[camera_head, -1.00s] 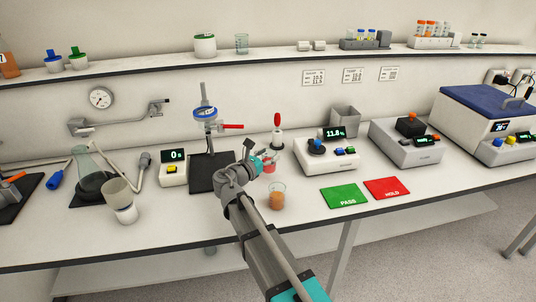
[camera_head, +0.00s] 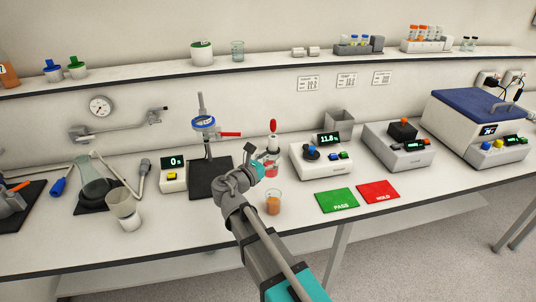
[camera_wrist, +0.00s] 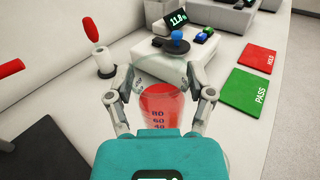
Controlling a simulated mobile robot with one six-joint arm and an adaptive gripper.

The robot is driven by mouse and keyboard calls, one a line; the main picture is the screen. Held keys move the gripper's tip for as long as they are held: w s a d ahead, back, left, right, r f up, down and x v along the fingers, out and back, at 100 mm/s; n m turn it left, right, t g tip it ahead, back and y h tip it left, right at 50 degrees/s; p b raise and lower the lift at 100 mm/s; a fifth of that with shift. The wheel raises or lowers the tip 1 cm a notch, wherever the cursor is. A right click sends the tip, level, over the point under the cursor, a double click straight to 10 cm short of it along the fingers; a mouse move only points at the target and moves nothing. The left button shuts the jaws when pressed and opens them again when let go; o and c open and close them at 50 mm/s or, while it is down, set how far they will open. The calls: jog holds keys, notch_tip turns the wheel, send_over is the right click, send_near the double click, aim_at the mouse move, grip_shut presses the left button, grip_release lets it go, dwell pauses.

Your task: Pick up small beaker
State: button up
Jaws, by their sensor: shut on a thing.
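A small clear beaker (camera_wrist: 161,106) with red liquid and dark volume marks stands between the two fingers of my gripper (camera_wrist: 162,76) in the wrist view. The fingers are shut on its sides. In the head view the same beaker (camera_head: 271,168) shows just right of my gripper (camera_head: 262,168), partly hidden by it. Whether its base touches the bench is hard to tell. Another small beaker (camera_head: 273,204) with orange liquid stands on the bench in front of my gripper.
A red-topped white item (camera_wrist: 102,58) stands behind the held beaker. The instrument with the 11.8 display (camera_head: 322,163) is to the right. Green PASS (camera_head: 337,201) and red HOLD (camera_head: 378,192) pads lie on the bench. A black-based stand (camera_head: 210,178) is to the left.

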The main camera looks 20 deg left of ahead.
jog(key=s+d+r+p, duration=0.3)
jog(key=s+d, duration=0.1)
jog(key=s, duration=0.2)
dwell(0.6)
jog(key=shift+r, duration=0.1)
dwell(0.9)
jog(key=shift+a, duration=0.1)
